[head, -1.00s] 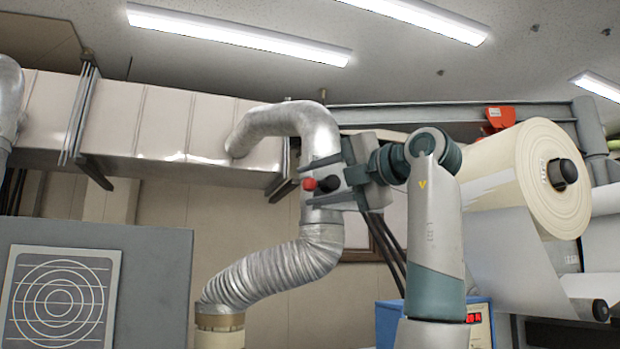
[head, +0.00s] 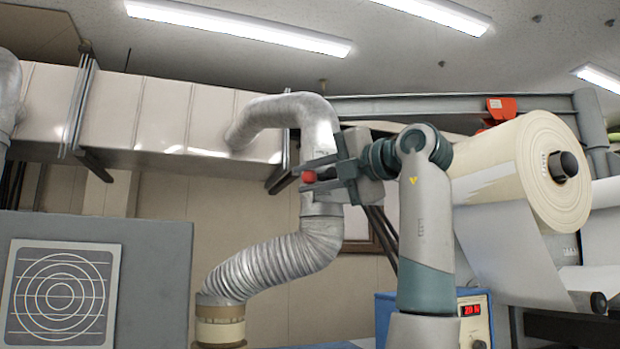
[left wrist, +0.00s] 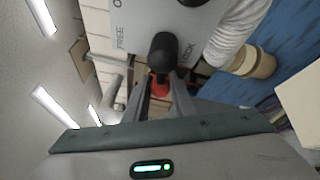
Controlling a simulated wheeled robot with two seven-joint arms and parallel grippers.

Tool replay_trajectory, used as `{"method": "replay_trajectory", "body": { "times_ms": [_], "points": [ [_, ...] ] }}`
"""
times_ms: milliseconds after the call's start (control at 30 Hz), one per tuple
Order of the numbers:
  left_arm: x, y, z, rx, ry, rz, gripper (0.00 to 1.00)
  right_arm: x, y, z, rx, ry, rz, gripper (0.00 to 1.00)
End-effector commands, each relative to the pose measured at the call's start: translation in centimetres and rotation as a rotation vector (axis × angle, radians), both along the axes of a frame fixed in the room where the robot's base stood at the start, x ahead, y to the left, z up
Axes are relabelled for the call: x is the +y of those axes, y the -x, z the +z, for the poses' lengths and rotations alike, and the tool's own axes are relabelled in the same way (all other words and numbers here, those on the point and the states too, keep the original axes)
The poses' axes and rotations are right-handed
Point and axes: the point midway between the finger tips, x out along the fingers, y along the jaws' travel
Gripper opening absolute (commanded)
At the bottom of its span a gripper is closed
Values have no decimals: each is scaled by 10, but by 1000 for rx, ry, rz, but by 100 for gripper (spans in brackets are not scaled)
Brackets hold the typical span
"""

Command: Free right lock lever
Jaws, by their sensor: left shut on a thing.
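The lock lever shows in the left wrist view as a black rounded part (left wrist: 163,48) with a red knob (left wrist: 158,89) below it. It stands in front of a pale panel (left wrist: 150,22) marked FREE and LOCK, with the black part lying between the two words. My left gripper (head: 320,172) is shut on the red knob (head: 308,177), which shows between its fingertips in the head view. The fingers partly hide the knob, and the panel cannot be made out in the head view. My right gripper is not in view.
A silver flexible duct (head: 275,263) runs close behind the left gripper. A large paper roll (head: 530,170) is at the right.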

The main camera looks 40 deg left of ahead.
Motion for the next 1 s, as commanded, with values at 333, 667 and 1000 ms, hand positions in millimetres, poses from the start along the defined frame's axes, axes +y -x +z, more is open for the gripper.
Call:
{"method": "replay_trajectory", "body": {
  "times_ms": [333, 667, 1000],
  "points": [
    [1, 0, 6, 130, -69, -1, 1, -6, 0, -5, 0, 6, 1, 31],
    [0, -1, 17, 348, -182, 0, 1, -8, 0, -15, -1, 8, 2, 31],
    [-1, -3, 27, 509, -265, 0, 1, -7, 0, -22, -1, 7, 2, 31]
  ]
}}
